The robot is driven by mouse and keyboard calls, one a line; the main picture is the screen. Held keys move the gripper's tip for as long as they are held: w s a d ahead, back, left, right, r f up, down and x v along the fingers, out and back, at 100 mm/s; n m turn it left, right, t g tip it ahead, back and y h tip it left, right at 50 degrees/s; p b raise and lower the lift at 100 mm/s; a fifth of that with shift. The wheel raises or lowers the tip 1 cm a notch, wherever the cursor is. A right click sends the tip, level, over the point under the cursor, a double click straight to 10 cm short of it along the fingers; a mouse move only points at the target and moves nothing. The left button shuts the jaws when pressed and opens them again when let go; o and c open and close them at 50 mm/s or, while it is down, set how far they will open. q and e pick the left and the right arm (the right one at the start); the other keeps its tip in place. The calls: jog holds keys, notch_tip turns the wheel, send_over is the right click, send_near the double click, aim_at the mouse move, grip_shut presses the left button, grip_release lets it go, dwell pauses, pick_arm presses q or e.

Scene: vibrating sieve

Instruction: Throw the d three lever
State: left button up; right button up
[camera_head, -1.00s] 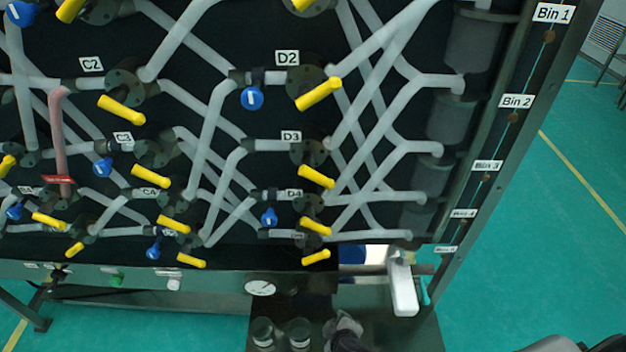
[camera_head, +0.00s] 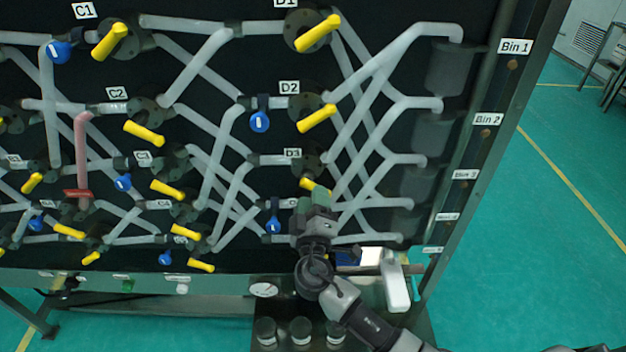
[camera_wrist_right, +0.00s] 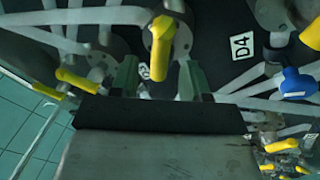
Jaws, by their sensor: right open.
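The D3 lever (camera_head: 313,184) is a yellow handle on a dark round valve, right of the D3 label (camera_head: 291,153) in the head view. It slants down to the right, and its lower end is hidden behind my right gripper (camera_head: 318,196). In the right wrist view that yellow lever (camera_wrist_right: 161,42) points toward me, its tip between the two green-grey fingers of my right gripper (camera_wrist_right: 157,77). The gripper is open, with gaps on both sides of the lever. My left gripper is out of view.
In the head view the D2 lever (camera_head: 317,118) is above. White pipes run close around the valves.

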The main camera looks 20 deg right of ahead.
jog(key=shift+p+x, duration=0.45)
jog(key=shift+x, duration=1.4)
jog(key=c, duration=0.7)
